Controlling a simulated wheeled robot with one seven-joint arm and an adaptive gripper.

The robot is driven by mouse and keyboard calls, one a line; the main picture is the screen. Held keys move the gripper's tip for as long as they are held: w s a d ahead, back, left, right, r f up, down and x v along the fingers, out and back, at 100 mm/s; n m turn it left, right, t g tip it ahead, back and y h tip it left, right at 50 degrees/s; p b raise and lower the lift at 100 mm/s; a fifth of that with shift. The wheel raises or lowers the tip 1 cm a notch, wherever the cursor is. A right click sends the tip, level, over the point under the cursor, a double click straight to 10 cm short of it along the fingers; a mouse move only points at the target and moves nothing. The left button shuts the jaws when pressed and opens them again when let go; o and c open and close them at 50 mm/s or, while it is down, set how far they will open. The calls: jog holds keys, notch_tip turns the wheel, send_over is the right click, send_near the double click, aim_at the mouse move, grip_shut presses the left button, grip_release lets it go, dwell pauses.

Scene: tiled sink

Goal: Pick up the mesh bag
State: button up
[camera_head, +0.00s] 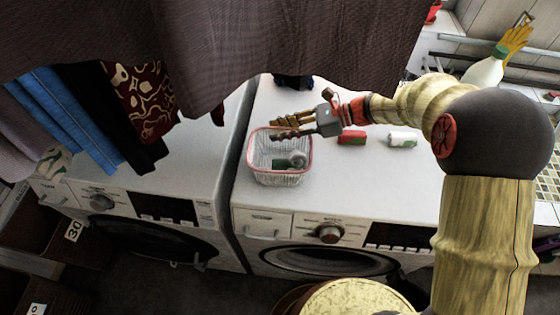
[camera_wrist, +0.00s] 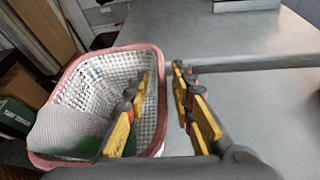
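The mesh bag (camera_head: 281,178) is a white, basket-shaped mesh container with a pink-red rim. It stands upright on top of the right washing machine, near its left edge. A whitish-grey item with some green lies inside it, and it shows large in the wrist view (camera_wrist: 70,130). My gripper (camera_head: 273,129) is at the bag's upper rim. In the wrist view my gripper (camera_wrist: 162,75) is open, with its yellow and black fingers on either side of the rim (camera_wrist: 157,100). I cannot tell whether they touch it.
A red-and-white item (camera_head: 351,137) and a white-and-green item (camera_head: 402,139) lie to the right on the machine top. Dark cloth (camera_head: 293,81) lies behind the bag. Hanging clothes (camera_head: 220,40) cover the upper left. A gap separates the two machines. The front middle of the top is clear.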

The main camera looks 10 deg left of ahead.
jog(key=shift+c, duration=0.6)
grip_shut()
